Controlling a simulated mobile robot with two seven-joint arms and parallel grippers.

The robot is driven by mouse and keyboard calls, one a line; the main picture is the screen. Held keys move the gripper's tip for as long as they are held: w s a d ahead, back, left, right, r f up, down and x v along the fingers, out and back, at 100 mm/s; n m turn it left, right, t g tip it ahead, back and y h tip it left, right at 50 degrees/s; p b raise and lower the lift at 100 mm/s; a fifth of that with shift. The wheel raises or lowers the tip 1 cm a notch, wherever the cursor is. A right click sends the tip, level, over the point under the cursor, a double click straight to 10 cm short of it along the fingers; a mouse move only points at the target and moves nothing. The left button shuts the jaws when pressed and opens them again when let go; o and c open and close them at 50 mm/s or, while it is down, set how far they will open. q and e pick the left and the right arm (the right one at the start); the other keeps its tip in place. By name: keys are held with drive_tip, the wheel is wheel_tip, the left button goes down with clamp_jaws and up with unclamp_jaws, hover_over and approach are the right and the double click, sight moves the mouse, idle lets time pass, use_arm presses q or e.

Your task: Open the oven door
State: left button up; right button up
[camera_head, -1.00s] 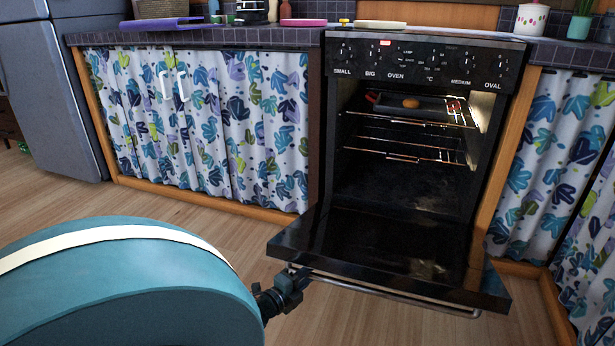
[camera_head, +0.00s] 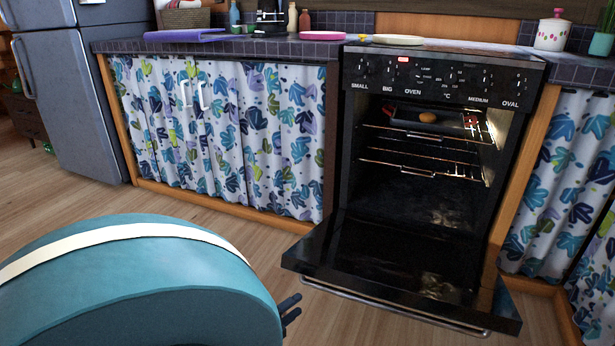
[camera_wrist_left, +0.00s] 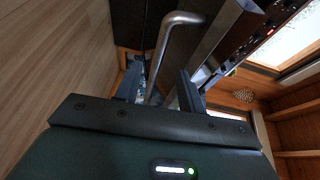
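The black oven (camera_head: 430,150) stands in the counter with its door (camera_head: 395,260) swung down, roughly level, and its inside exposed. The door's metal handle (camera_head: 390,306) runs along the front edge. My left gripper (camera_head: 291,309) shows at the left end of the handle, slightly apart from it in the head view and mostly hidden behind my teal arm. In the left wrist view, the gripper's two fingers (camera_wrist_left: 158,80) are spread apart, and the bent handle (camera_wrist_left: 165,50) shows in the gap, without visible clamping. My right gripper is not in view.
Inside the oven, a dark tray (camera_head: 425,119) with a round brown item sits on the upper rack (camera_head: 430,135). Curtained cabinets (camera_head: 225,140) flank the oven, and a fridge (camera_head: 75,90) stands at left. Wooden floor (camera_head: 190,215) is free in front.

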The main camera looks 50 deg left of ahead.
use_arm(q)
drive_tip(key=shift+s+d, duration=0.15)
drive_tip(key=shift+s, duration=1.05)
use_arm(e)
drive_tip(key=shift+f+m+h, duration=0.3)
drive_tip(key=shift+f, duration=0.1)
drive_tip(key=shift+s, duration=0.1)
